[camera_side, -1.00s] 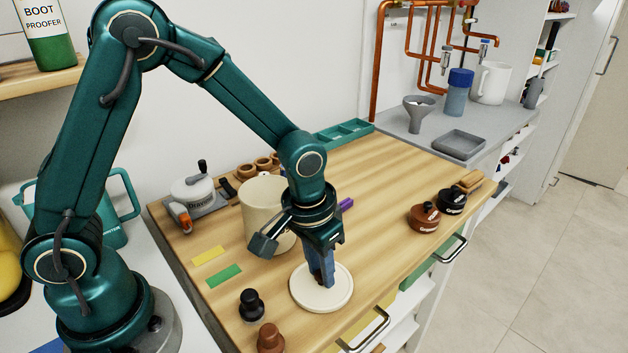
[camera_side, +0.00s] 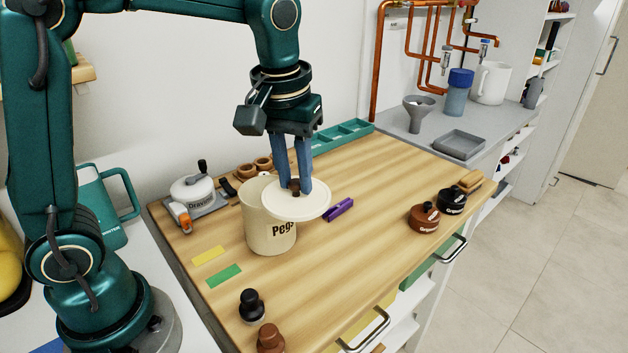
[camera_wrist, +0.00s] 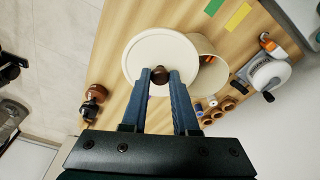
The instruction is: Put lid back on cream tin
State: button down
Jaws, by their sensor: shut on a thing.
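The cream lid (camera_side: 297,205) is a round disc with a small dark brown knob (camera_side: 294,186). My gripper (camera_side: 298,190) is shut on that knob and holds the lid roughly level. The cream tin (camera_side: 270,237), marked "Pegs", stands upright on the wooden bench. In the side view the lid overlaps the right part of the tin's mouth and hides it. In the wrist view the lid (camera_wrist: 160,62) lies left of the tin (camera_wrist: 211,75), covering part of its opening, and some of the inside shows. I cannot tell whether lid and rim touch.
A purple clip (camera_side: 339,209) lies right of the tin. Dark and brown knobbed pieces (camera_side: 251,306) stand at the front. The bench's front middle is clear.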

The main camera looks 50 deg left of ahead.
jog(key=a+r+n, duration=0.4)
jog(key=a, duration=0.4)
notch_tip(320, 180, down, 6)
jog(key=shift+a+f, duration=0.25)
jog(key=shift+a, duration=0.05)
jog(key=shift+f, duration=0.15)
dwell(1.9)
jog(key=shift+c, duration=0.6)
grip_release()
notch_tip(320, 180, up, 7)
dwell(1.1)
jog(key=shift+c, duration=0.3)
